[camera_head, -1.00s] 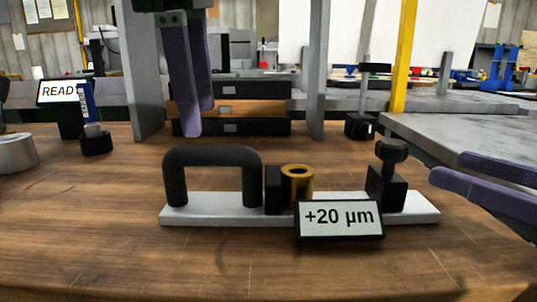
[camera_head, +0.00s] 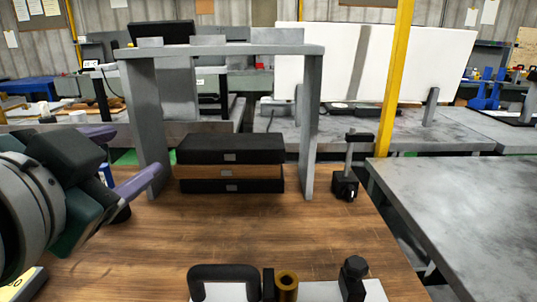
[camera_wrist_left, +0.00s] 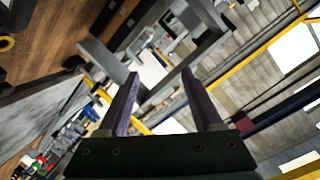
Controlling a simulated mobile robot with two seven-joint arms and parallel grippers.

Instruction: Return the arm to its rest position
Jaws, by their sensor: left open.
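My left arm comes in from the left in the head view. Its gripper (camera_head: 138,150) has two purple fingers, held apart and empty, beside the left post of the grey frame. In the left wrist view the gripper (camera_wrist_left: 160,74) also shows open, with nothing between the fingers. My right gripper is not in view. The measuring fixture, with a black handle (camera_head: 224,270), a gold ring (camera_head: 286,284) and a black knob (camera_head: 354,268), stands at the bottom edge of the head view. Its lower part is cut off.
The grey frame (camera_head: 311,130) stands on the wooden bench, with stacked drawers (camera_head: 230,150) under it. A small black stand (camera_head: 345,184) is to its right. A grey table (camera_head: 460,200) lies at the right, across a gap. The bench between drawers and fixture is clear.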

